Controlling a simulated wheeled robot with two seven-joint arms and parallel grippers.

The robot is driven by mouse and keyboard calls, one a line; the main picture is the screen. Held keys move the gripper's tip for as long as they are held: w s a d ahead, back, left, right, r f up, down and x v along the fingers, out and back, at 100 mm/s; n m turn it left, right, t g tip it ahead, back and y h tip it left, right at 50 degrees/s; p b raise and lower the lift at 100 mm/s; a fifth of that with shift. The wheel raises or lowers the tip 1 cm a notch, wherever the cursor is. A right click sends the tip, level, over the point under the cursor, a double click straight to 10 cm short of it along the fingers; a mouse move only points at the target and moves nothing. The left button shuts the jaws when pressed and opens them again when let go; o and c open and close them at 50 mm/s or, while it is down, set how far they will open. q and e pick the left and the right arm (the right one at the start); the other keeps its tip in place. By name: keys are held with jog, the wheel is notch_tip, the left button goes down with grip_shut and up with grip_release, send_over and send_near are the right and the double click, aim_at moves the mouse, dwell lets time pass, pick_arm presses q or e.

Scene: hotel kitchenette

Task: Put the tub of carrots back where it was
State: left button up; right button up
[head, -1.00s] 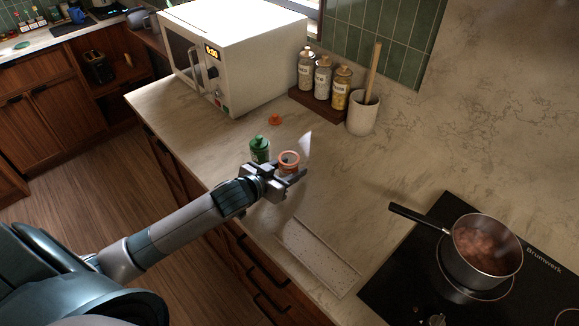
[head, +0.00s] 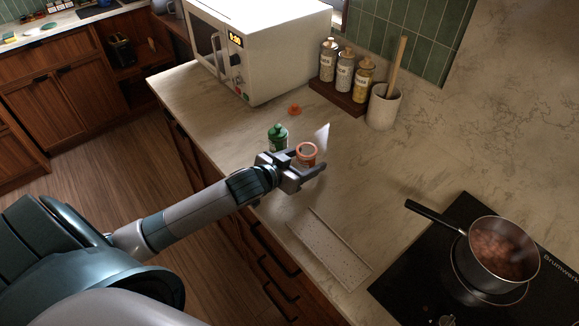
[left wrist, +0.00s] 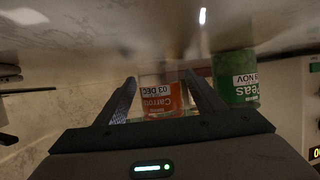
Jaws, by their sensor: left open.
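The carrot tub (head: 307,154) stands on the counter with an orange rim and an open-looking top. In the left wrist view its orange label (left wrist: 163,106) reads "Carrots" and "03 DEC". My left gripper (head: 304,166) is low over the counter at the tub's near side. Its two fingers are open and apart, with the tub showing between them in the left wrist view (left wrist: 160,84). I cannot tell whether they touch it. An orange lid (head: 295,109) lies farther back on the counter. My right gripper is not in view.
A green peas tub (head: 278,138) stands close beside the carrots. Behind are a white microwave (head: 262,50), a jar rack (head: 340,97) and a utensil crock (head: 384,107). A speckled board (head: 330,250) lies nearer, and a pot (head: 497,252) sits on the hob.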

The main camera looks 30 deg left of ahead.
pick_arm(q)
jog(key=b+v, duration=0.2)
jog(key=v, duration=0.8)
jog(key=shift+s+r, duration=0.15)
jog(key=shift+s, duration=0.2)
jog(key=shift+s+r, duration=0.2)
jog(key=shift+s, duration=0.15)
